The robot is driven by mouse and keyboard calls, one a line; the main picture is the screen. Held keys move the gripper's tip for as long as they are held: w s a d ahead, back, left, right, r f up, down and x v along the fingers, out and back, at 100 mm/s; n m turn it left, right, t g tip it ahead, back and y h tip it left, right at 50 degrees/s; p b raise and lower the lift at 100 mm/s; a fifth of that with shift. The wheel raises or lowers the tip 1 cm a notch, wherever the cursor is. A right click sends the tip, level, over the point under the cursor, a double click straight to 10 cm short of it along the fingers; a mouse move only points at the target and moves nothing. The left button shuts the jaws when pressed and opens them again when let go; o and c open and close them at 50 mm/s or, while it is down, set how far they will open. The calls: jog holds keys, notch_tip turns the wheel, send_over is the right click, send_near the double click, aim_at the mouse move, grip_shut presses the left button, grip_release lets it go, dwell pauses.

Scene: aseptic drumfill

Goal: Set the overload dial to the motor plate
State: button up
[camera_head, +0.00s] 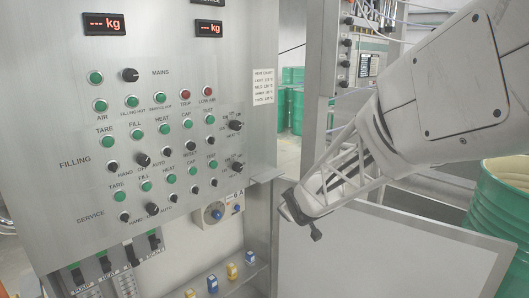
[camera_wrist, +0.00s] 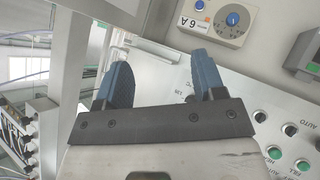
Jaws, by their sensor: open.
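The overload dial (camera_head: 216,213) is a blue knob on a pale box low on the steel panel in the head view. In the wrist view the blue dial (camera_wrist: 233,19) shows at the top, beyond and to the right of the fingertips. A white motor plate (camera_wrist: 190,24) reading 6 A sits beside it on the box; it also shows in the head view (camera_head: 237,207). The dial's scale marks are too small to read. My gripper (camera_wrist: 161,76) is open, its two blue fingers apart with nothing between them. In the head view my gripper (camera_head: 301,216) is right of the dial, not touching it.
The control panel (camera_head: 60,185) carries several green buttons and black knobs above the dial. A ledge (camera_head: 222,284) below holds several small blue and yellow blocks. A steel post (camera_head: 262,228) stands between dial and gripper in the head view. A green drum (camera_head: 500,205) stands at right.

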jog(key=s+d+r+m+g, duration=0.1)
jog(key=s+d+m+g, duration=0.2)
jog(key=s, duration=1)
jog(key=s+d+r+m+g+h, duration=0.1)
jog(key=s+d+m+g, duration=0.1)
jog(key=s, duration=1.2)
jog(key=s+d+r+m+g+h, duration=0.1)
jog(key=s+d+r+m+g, duration=0.1)
jog(key=s, duration=1.1)
jog(key=d+m+g, duration=0.1)
jog(key=d+m, duration=0.1)
jog(key=d, duration=0.1)
jog(key=shift+s+d+g, duration=0.2)
jog(key=shift+s+g, duration=0.05)
jog(key=shift+g, duration=0.05)
